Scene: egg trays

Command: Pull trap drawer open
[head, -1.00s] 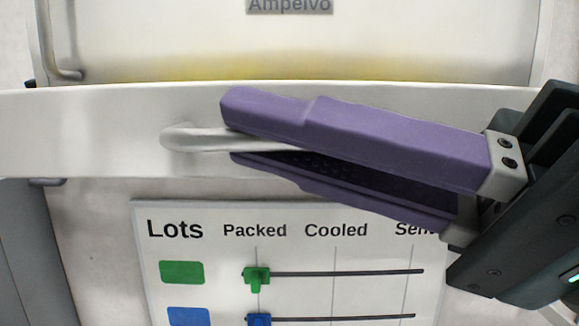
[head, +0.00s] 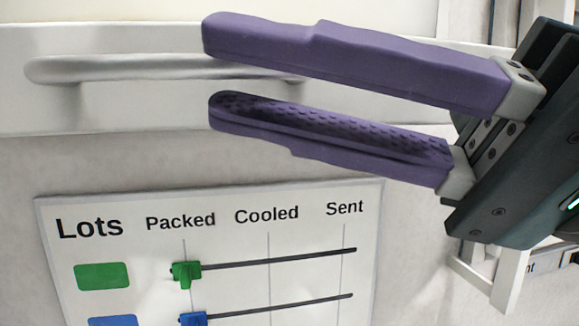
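A pale drawer front (head: 120,115) runs across the upper part of the head view, with a horizontal metal bar handle (head: 120,69) on it. I cannot tell whether the drawer stands out or is flush. My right gripper (head: 208,70) has two purple fingers and reaches in from the right. My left gripper is not in view.
Below the drawer is a white "Lots" board (head: 310,225) with Packed, Cooled and Sent columns. A green slider (head: 186,274) and a blue slider (head: 193,319) sit under Packed. A white frame (head: 508,283) stands at the lower right.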

